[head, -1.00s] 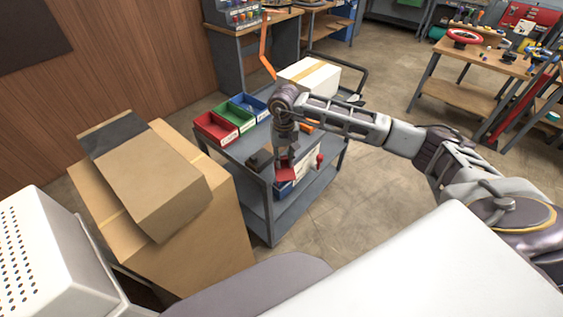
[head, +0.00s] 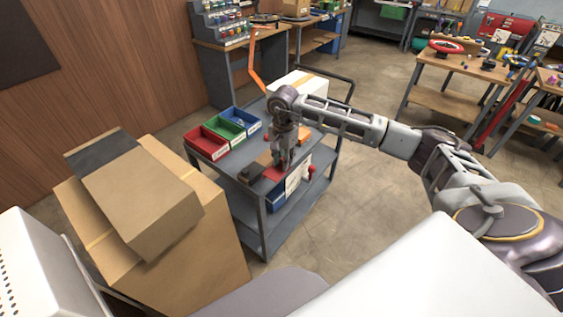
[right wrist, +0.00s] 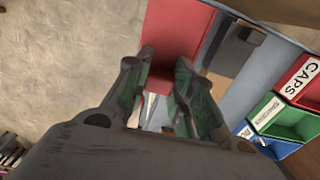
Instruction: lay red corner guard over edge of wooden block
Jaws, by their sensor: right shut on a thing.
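The red corner guard (head: 275,173) is in my right gripper (head: 283,163), at the near end of the cart top. In the right wrist view the guard (right wrist: 172,35) is a flat red panel, and the gripper (right wrist: 159,72) is shut on its near part. The wooden block (head: 264,158) shows as a small tan patch beside the guard, mostly hidden by the gripper and guard. In the wrist view a tan strip of it (right wrist: 222,62) lies just right of the guard. I cannot tell whether guard and block touch. My left gripper is out of view.
A dark block (head: 250,172) sits left of the guard on the grey cart (head: 235,186). Red (head: 207,143), green (head: 230,128) and blue (head: 248,118) bins line the cart's left side. A white box (head: 290,82) stands behind. Cardboard boxes (head: 140,200) stand left of the cart.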

